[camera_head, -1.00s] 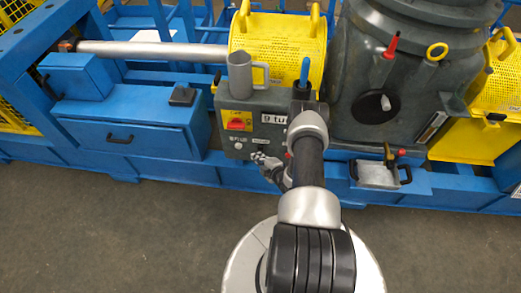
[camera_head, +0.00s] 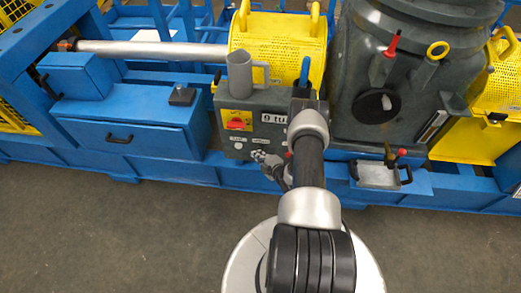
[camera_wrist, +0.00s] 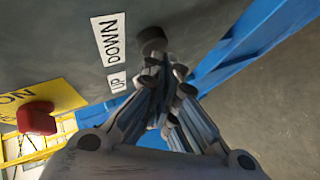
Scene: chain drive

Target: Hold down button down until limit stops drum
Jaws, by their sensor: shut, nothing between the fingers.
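My gripper (camera_wrist: 165,68) is shut and empty, with its fingertips close to a dark round button (camera_wrist: 152,40) beside the DOWN label (camera_wrist: 111,40). I cannot tell whether the tips touch or press it. The UP label (camera_wrist: 118,82) is lower, and any button beside it is hidden behind the fingers. In the head view my gripper (camera_head: 258,156) is at the lower front of the grey control box (camera_head: 266,104), and the down button is too small to make out there. I cannot identify the drum or the limit for certain.
A red switch on a yellow plate (camera_head: 238,124) sits on the box's left; it also shows in the wrist view (camera_wrist: 37,118). A large grey housing (camera_head: 398,90) is at right. The floor in front (camera_head: 120,235) is clear.

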